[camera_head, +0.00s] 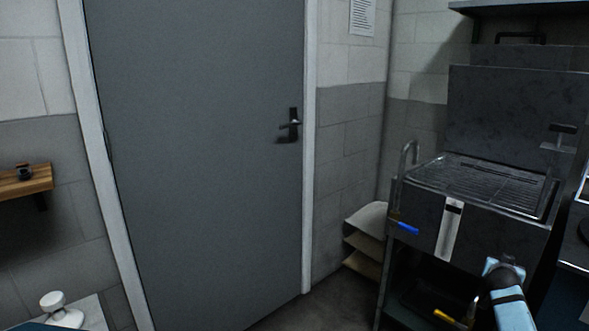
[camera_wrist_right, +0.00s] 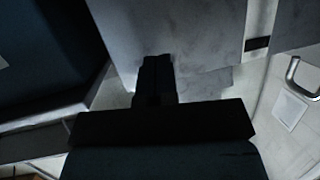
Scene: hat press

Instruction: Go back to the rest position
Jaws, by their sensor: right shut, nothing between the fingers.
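My right gripper (camera_wrist_right: 157,62) shows in the right wrist view as a dark shape with its two fingers together and nothing between them. The gripper's fingers cannot be made out there. My left gripper is in neither view.
A closed grey door (camera_head: 205,150) with a black handle (camera_head: 290,125) fills the middle. The metal unit bears a wire grid (camera_head: 480,183) and a blue lever (camera_head: 408,229). A small wooden shelf (camera_head: 35,181) is at left. Some dark floor (camera_head: 320,303) lies clear before the door.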

